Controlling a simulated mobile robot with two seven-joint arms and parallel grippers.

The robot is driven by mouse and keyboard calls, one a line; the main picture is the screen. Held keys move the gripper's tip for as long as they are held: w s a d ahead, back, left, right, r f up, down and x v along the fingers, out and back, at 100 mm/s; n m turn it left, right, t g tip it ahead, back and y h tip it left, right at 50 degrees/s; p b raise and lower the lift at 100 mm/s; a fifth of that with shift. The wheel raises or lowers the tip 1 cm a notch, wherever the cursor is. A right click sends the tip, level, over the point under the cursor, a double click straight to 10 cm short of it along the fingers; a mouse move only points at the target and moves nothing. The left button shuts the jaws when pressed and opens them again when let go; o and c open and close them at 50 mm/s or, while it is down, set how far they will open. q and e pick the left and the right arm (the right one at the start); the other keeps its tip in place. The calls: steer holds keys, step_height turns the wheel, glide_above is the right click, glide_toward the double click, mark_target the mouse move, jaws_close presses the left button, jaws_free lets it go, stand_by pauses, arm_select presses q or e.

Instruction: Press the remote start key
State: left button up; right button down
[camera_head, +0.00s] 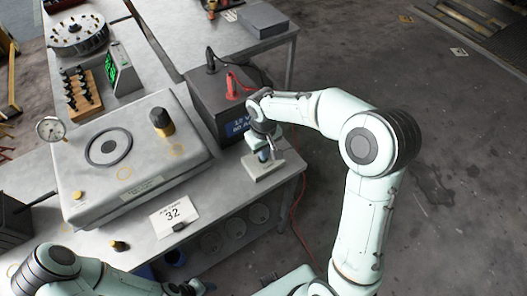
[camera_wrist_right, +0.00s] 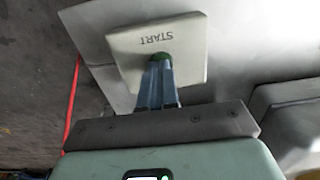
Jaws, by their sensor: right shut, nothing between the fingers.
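The remote start key is a small cream box on the table's right front corner in the head view (camera_head: 264,171). In the right wrist view its top plate (camera_wrist_right: 192,68) reads START, and a green round button (camera_wrist_right: 163,57) shows at the fingertips. My right gripper (camera_head: 263,157) is over the box, pointing down. In the wrist view its blue-grey fingers (camera_wrist_right: 159,66) are together and empty, their tips at the button and partly hiding it. I cannot tell whether they touch or press it. My left gripper (camera_head: 192,287) is at the bottom edge of the head view, far from the box.
A dark battery box (camera_head: 215,97) with red and black clamps stands just behind the start key. A large grey machine (camera_head: 135,160) with a dial fills the table to the left. A card reading 32 (camera_head: 173,214) stands at the front. Open floor lies right.

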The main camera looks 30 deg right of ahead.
steer(key=shift+f, duration=0.25)
steer(key=shift+f+b, duration=0.6)
steer(key=shift+f, duration=0.35)
steer(key=shift+s+a, duration=0.1)
steer(key=shift+s, duration=0.25)
steer(key=shift+w, duration=0.2)
steer(key=shift+r+p, duration=0.35)
steer(key=shift+r, duration=0.05)
steer(key=r+p, duration=0.1)
steer(key=r, duration=0.1)
steer(key=r+p, duration=0.1)
steer(key=w+r, duration=0.1)
steer(key=r, duration=0.1)
steer(key=shift+r+p, duration=0.3)
steer(key=shift+p, duration=0.1)
arm_select(q)
steer(key=r, duration=0.1)
steer(key=w+r, duration=0.1)
steer(key=r, duration=0.1)
steer(key=shift+w+a+r, duration=0.15)
steer(key=shift+w+r, duration=0.05)
steer(key=shift+w, duration=0.2)
arm_select(e)
step_height(320, 180, up, 9)
steer(key=shift+s, duration=0.15)
